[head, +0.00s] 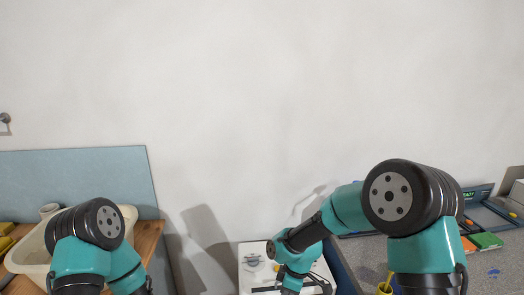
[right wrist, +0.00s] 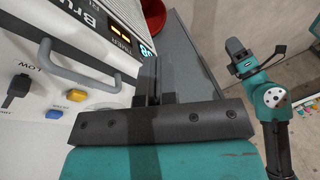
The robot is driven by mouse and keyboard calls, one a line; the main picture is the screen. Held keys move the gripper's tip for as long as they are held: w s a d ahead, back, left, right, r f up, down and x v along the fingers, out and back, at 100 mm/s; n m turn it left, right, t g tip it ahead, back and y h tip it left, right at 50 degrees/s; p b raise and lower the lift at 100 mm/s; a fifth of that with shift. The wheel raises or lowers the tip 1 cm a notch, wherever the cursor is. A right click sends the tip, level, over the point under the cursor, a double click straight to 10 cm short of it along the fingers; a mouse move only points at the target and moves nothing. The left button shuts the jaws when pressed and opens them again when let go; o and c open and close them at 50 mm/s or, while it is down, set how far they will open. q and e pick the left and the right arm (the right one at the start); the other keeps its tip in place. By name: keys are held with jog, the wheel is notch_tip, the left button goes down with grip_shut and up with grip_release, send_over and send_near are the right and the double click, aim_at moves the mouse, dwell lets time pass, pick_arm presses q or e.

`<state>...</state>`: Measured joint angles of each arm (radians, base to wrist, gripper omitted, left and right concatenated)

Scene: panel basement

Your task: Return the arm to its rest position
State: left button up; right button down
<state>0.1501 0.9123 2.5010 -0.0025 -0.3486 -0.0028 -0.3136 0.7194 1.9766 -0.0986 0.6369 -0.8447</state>
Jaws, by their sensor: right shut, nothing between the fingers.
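My right arm (head: 345,208) is teal and black and reaches from the right to the low middle of the head view, over a white panel (head: 250,254). In the right wrist view my right gripper (right wrist: 152,72) is shut and empty, with its dark fingers close in front of the panel's right edge. My left arm (head: 95,250) is bent at the lower left of the head view; its hand is out of that frame. In the right wrist view my left gripper (right wrist: 237,50) shows small and dark at the right; I cannot tell whether it is open.
The panel has a grey handle (right wrist: 75,66), a yellow button (right wrist: 77,95), a blue button (right wrist: 54,114) and a dark lever (right wrist: 15,91). A red bowl (right wrist: 153,14) stands beyond. A cream tub (head: 30,256) is at the left; a yellow cup (head: 385,288) is near my right arm.

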pick_arm(q)
jog(key=shift+s+a, duration=0.3)
jog(key=shift+a, duration=0.2)
pick_arm(e)
jog(key=s+d+f+m+t, duration=0.1)
jog(key=s+d+f+m, duration=0.5)
jog(key=s+f+m, duration=0.2)
jog(key=s+d+f+m+t+y, duration=0.1)
jog(key=s+d+f+m, duration=0.6)
jog(key=f, duration=0.4)
jog(key=shift+s+d+m+t, duration=0.3)
jog(key=shift+s+m, duration=0.3)
jog(key=shift+s, duration=0.4)
